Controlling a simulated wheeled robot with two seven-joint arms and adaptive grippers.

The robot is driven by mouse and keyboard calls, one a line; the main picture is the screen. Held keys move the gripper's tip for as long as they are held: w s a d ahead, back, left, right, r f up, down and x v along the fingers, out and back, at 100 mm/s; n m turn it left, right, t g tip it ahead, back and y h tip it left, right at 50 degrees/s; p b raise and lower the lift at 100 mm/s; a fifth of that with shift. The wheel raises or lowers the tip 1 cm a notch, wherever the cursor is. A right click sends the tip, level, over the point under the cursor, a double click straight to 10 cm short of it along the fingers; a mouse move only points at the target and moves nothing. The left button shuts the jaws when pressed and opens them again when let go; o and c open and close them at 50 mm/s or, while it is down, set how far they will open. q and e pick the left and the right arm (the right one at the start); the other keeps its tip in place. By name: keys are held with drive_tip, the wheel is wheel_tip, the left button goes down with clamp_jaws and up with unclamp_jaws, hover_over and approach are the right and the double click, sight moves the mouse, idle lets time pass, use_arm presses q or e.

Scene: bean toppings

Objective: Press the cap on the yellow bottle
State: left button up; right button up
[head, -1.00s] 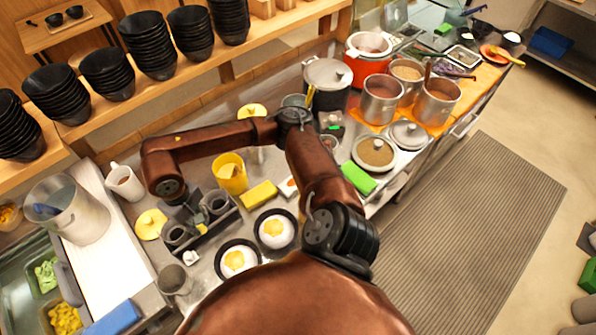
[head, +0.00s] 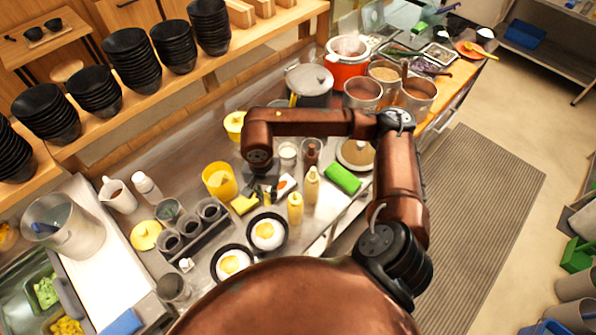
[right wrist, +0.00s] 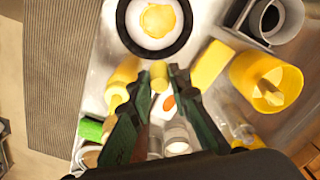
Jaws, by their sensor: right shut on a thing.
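My right gripper (head: 262,192) hangs over the counter near the yellow sponge, its tips partly hidden by the arm. In the right wrist view, my right gripper (right wrist: 160,75) is shut on a small yellow cylinder that looks like the cap (right wrist: 159,74). Two slim yellow bottles stand upright just right of the gripper in the head view, a nearer yellow bottle (head: 295,208) and a farther yellow bottle (head: 312,186). In the right wrist view, a yellow bottle (right wrist: 124,72) is left of the fingers, apart from the held cap. My left gripper is not in view.
The yellow sponge (head: 244,204) and a yellow container (head: 219,181) stand left of the gripper. Two black pans with eggs (head: 267,232) are in front. A grey caddy (head: 205,235) is at left and a green block (head: 342,179) at right. Pots stand behind.

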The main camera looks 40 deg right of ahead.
drive_tip(key=s+d+r+m+p, duration=0.1)
drive_tip(key=d+r+m+p, duration=0.1)
drive_tip(key=m, duration=0.5)
drive_tip(key=s+d+r+m+p, duration=0.1)
drive_tip(key=d+r+m+p, duration=0.1)
drive_tip(key=m+p, duration=0.3)
drive_tip(key=s+d+r+m+p, duration=0.1)
drive_tip(key=d+r+m+p, duration=0.2)
drive_tip(key=m, duration=0.7)
drive_tip(key=shift+s+d+m, duration=0.4)
drive_tip(key=shift+d, duration=0.1)
drive_tip(key=shift+d+f+m, duration=0.1)
drive_tip(key=shift+f+m, duration=0.05)
drive_tip(key=shift+m, duration=0.15)
drive_tip(key=shift+f+b, duration=0.45)
drive_tip(key=shift+f, duration=1.3)
drive_tip(key=shift+f+b, duration=0.1)
drive_tip(key=shift+b, duration=0.3)
drive_tip(key=shift+f, duration=0.15)
